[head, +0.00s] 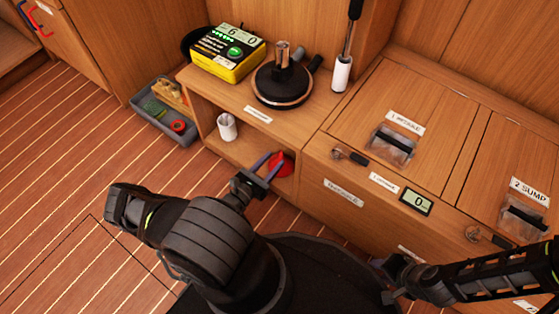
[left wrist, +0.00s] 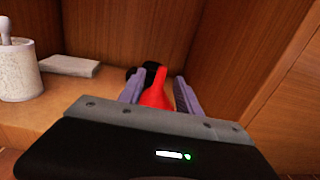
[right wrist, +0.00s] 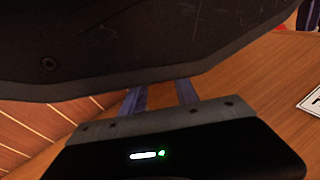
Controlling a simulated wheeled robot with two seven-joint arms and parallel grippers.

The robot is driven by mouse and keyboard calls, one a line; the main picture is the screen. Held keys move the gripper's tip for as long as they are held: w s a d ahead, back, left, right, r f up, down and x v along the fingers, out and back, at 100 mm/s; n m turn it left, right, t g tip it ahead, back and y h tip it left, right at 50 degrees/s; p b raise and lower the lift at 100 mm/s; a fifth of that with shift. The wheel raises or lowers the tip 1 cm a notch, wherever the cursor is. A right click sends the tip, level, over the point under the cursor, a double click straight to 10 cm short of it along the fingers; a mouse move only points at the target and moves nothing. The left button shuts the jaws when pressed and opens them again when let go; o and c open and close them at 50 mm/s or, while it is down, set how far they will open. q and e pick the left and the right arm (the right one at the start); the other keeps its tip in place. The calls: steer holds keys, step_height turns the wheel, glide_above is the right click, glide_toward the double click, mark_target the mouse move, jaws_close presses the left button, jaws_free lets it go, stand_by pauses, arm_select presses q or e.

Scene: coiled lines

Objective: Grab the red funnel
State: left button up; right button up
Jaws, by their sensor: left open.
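The red funnel (head: 283,164) sits inside the open cubby under the counter in the head view, near its right wall. My left gripper (head: 268,168) is open and reaches into the cubby, with a finger on either side of the funnel. I cannot tell whether the fingers touch it. My right gripper (right wrist: 161,92) is open and empty, low beside my own body; it shows small in the head view (head: 392,284).
A white cup (head: 227,127) stands in the same cubby, to the left. A dark round device (head: 283,86) and a yellow-black box (head: 228,52) stand on the counter above. A grey tray (head: 186,138) lies on the floor at left. Closed cabinets stand at right.

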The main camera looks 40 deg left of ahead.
mark_target(282, 152)
arm_select(q)
steer(key=shift+w+d+b, duration=0.1)
steer(key=shift+w+b, duration=0.25)
steer(key=shift+w, duration=0.95)
steer(key=w+b, duration=0.3)
steer(key=w, duration=0.1)
steer(key=shift+w+f, duration=0.1)
steer(key=shift+w, duration=0.5)
jaws_close()
